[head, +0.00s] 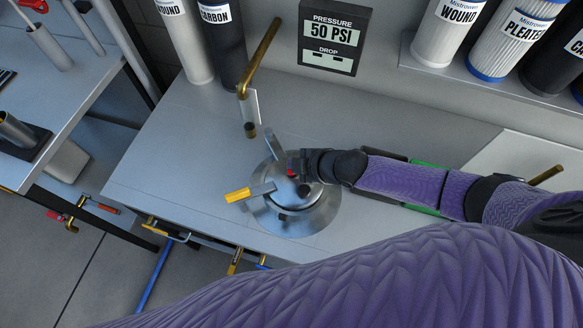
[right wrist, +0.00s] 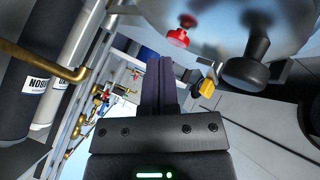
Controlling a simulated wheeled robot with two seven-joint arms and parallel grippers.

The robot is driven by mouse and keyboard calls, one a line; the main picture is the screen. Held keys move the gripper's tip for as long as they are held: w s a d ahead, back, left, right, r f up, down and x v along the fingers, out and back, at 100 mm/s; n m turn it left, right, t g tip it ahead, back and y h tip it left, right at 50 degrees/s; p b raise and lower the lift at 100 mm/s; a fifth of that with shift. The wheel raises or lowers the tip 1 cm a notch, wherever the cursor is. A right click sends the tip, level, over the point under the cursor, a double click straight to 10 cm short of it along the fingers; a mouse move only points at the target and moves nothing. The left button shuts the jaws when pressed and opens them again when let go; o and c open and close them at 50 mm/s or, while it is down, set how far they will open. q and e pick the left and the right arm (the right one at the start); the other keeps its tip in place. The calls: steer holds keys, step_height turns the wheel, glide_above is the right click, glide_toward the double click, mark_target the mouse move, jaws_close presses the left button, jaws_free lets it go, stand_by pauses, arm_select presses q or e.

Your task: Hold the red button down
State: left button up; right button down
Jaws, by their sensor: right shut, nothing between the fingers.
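The red button (head: 291,173) sits on top of the round metal filter housing (head: 322,214) on the bench. It also shows in the right wrist view (right wrist: 178,39), on the shiny metal lid near a black knob (right wrist: 246,68). My right gripper (head: 294,166) reaches in from the right over the lid, with its fingertips close to the button. In the right wrist view its fingers (right wrist: 159,62) are shut and empty, with the button just beyond and to the right of the tips. I cannot tell whether they touch it. My left gripper is in neither view.
A yellow-handled lever (head: 238,195) sticks out left of the housing. A brass pipe (head: 262,55) rises behind it. A pressure display (head: 333,37) reads 50 PSI. Filter cartridges stand along the back. The bench left of the housing is clear.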

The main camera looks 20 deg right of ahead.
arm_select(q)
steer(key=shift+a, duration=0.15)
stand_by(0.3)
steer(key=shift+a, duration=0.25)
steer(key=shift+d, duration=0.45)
arm_select(e)
steer(key=shift+f+b, duration=0.4)
steer(key=shift+f, duration=0.1)
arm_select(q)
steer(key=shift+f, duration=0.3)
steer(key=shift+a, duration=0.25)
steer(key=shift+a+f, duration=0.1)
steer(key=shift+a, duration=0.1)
